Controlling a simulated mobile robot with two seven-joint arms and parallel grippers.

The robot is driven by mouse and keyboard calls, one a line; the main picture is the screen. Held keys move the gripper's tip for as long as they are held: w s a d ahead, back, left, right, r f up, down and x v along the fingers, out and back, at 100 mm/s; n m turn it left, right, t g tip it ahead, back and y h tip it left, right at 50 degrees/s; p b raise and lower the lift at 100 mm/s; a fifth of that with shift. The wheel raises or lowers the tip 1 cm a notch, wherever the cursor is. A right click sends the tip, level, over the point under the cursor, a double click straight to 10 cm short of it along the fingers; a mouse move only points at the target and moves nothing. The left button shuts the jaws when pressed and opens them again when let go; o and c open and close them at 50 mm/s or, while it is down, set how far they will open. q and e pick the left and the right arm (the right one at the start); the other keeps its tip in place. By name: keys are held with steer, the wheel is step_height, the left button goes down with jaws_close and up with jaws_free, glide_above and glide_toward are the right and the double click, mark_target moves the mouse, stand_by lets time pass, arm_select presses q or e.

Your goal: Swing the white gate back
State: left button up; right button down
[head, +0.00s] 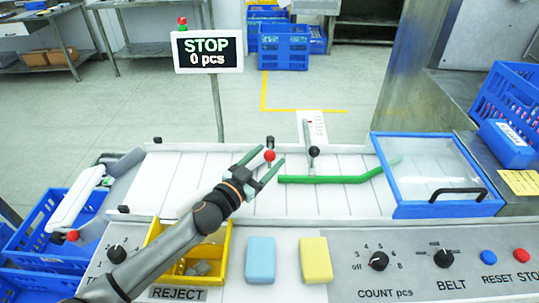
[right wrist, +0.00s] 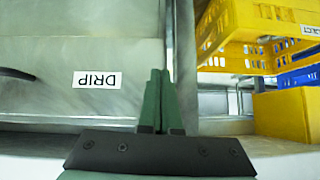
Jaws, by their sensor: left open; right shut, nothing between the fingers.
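The white gate (head: 76,197) is at the far left in the head view, a white bar slanting over a blue crate at the conveyor's left end. A red knob (head: 72,236) is at its near end. My left gripper (head: 265,166) is open over the white conveyor, well to the right of the gate. A red ball (head: 269,155) shows between its fingertips; I cannot tell whether they touch it. My right gripper (right wrist: 157,100) is shut and empty in the right wrist view, in front of a steel front with an upside-down DRIP label (right wrist: 97,80).
A green bar (head: 335,179) lies across the conveyor, left of a clear blue-framed cover (head: 400,209). The yellow REJECT bin (head: 180,254) is under my left arm. Blue (head: 260,262) and yellow (head: 315,260) blocks sit in front. The sign (head: 207,49) reads STOP, 0 pcs.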

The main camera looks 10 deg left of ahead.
arm_select(q)
steer(key=shift+w+d, duration=0.3)
steer(key=shift+w, duration=0.35)
steer(key=shift+c, duration=0.2)
jaws_close()
stand_by(0.8)
